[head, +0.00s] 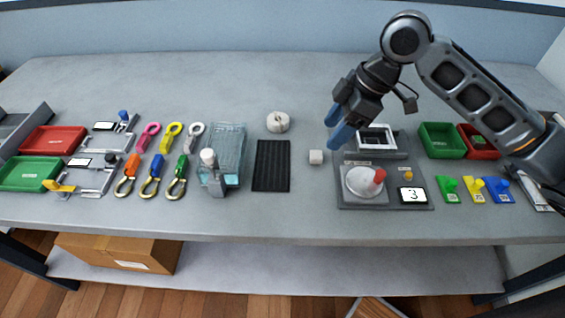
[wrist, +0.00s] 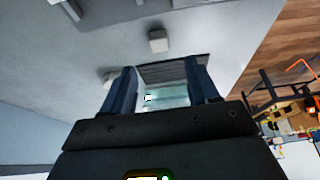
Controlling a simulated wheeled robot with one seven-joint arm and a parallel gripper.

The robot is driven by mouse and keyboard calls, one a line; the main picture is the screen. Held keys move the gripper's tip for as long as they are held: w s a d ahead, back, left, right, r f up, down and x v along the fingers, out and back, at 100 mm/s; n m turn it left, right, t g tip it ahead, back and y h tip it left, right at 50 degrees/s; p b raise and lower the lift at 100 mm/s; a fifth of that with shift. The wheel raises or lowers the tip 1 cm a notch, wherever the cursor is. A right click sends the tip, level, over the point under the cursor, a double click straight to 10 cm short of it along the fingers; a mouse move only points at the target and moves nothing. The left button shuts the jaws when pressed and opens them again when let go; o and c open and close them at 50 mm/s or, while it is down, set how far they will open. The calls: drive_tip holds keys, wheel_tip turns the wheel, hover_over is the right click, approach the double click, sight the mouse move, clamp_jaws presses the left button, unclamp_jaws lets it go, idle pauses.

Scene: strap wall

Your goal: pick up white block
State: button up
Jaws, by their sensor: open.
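The white block (head: 316,157) is a small cube lying on the grey table, between the black ribbed mat and the grey device with the round dial. It also shows in the wrist view (wrist: 158,40), on the table beyond the fingertips, toward the top of the picture. My gripper (head: 338,125) is open and empty, with blue fingers, above the table to the upper right of the block in the head view. The gripper shows in the wrist view (wrist: 160,82) too, with nothing between its fingers but the mat and a clear teal container behind. The block is fully visible and apart from the gripper.
The black mat (head: 271,166) lies left of the block. The device with a red knob (head: 387,186) stands close on its right. A white roll (head: 278,122) lies behind it to the left. A clear teal case (head: 228,150) stands further left. Table in front of the block is bare.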

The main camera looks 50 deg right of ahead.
sight(318, 154)
drive_tip(key=shift+s+p+x, duration=0.2)
drive_tip(key=shift+p+x, duration=0.55)
drive_tip(key=shift+x, duration=3.05)
drive_tip(key=shift+d+f, duration=0.1)
drive_tip(key=shift+d, duration=0.1)
clamp_jaws()
